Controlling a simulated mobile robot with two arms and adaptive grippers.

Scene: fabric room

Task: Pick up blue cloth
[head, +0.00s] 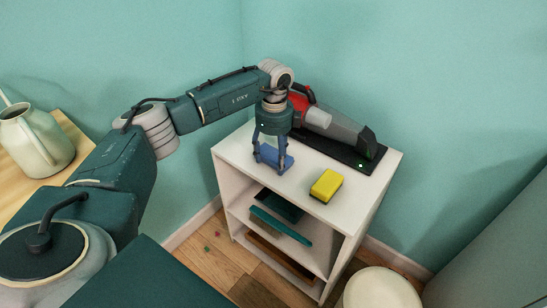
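The blue cloth (275,158) lies as a small folded piece on top of the white shelf unit (225,149), toward its left end. My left gripper (270,163) points down right over the cloth. Its fingers are spread apart, with the cloth below and between them. Whether the fingertips touch the cloth or the shelf top cannot be told. The fingers hide part of the cloth. My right gripper is not in view.
A yellow sponge (326,185) lies to the right of the cloth. A red and grey handheld vacuum (345,128) on a black base stands behind. A pale jug (35,143) stands on a wooden table at left. A round white top (381,290) is at lower right.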

